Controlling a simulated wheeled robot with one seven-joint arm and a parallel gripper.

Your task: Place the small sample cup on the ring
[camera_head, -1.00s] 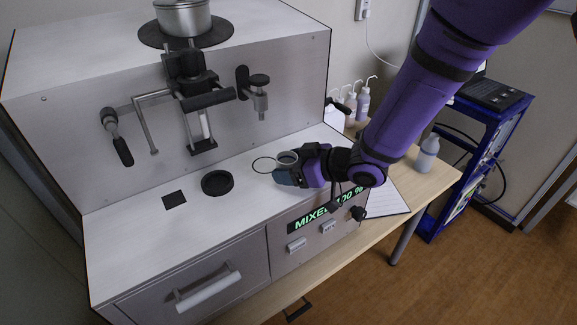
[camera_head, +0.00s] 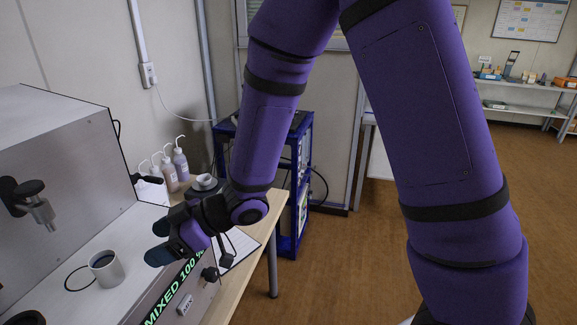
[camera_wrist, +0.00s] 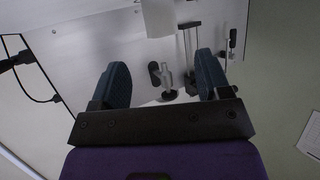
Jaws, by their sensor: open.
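The small sample cup (camera_head: 106,268), pale with a dark inside, stands upright on the white counter of the machine. The ring (camera_head: 66,281) is a thin dark circle on the counter. The cup stands at its right side and hides part of it; I cannot tell how far the cup's base overlaps it. My gripper (camera_head: 157,242) is open and empty, to the right of the cup and apart from it. In the wrist view my gripper's fingers (camera_wrist: 165,85) are spread, with a white cylinder, apparently the cup (camera_wrist: 158,18), beyond them at the top edge.
A grey nozzle (camera_head: 38,205) sticks out from the machine's front above the counter. A blue cart (camera_head: 292,215) is farther right. Open floor lies to the right.

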